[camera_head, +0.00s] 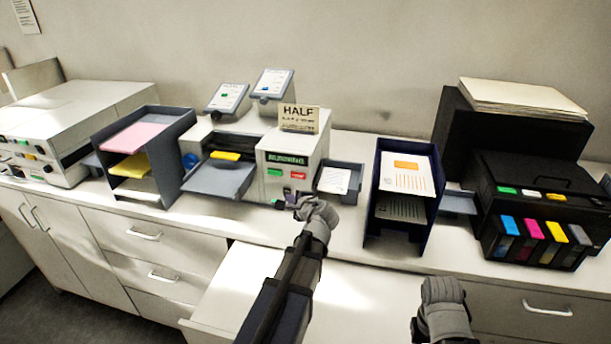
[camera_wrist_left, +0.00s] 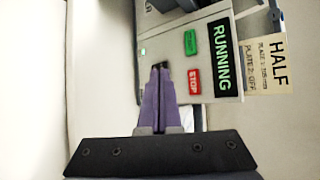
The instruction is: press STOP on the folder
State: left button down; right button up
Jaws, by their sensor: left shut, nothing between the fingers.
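The folder (camera_head: 292,150) is a pale machine on the counter with a HALF sign (camera_head: 299,117) on top. Its front has a green-on-black display (camera_head: 287,159), which reads RUNNING in the left wrist view (camera_wrist_left: 221,57). Below the display are a green button (camera_head: 274,171) and the red STOP button (camera_head: 298,175). STOP also shows in the left wrist view (camera_wrist_left: 193,81), right of my fingertips. My left gripper (camera_wrist_left: 160,68) is shut and empty, close to the folder's front near its lower edge; contact cannot be told. My right arm's grey wrist shows at the lower right, without its fingers.
An outfeed tray (camera_head: 340,180) sits right of the folder, then a dark paper rack (camera_head: 405,185) and a black printer (camera_head: 535,205). Left are a feed tray (camera_head: 220,178), a rack with coloured paper (camera_head: 145,155) and a white machine (camera_head: 75,120). An open drawer (camera_head: 235,290) lies below.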

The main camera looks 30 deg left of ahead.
pick_arm(q)
jog(key=shift+w, duration=0.1)
send_near(295, 178)
jog(key=shift+s+a+f+x, duration=0.1)
jog(key=shift+s+x, duration=0.05)
jog(key=shift+x, duration=0.7)
jog(key=shift+s+a+f+x, duration=0.1)
jog(key=shift+s+x, duration=0.05)
jog(key=shift+x, duration=0.7)
jog(key=shift+s+f+x, duration=0.1)
jog(key=shift+s+x, duration=0.1)
jog(key=shift+x, duration=0.7)
jog(key=shift+w, duration=0.15)
jog(key=shift+w+a, duration=0.1)
jog(key=shift+w, duration=0.15)
jog(key=shift+w+a, duration=0.1)
jog(key=shift+w, duration=0.35)
dwell(0.9)
jog(key=shift+s+d, duration=0.2)
jog(key=shift+s, duration=0.65)
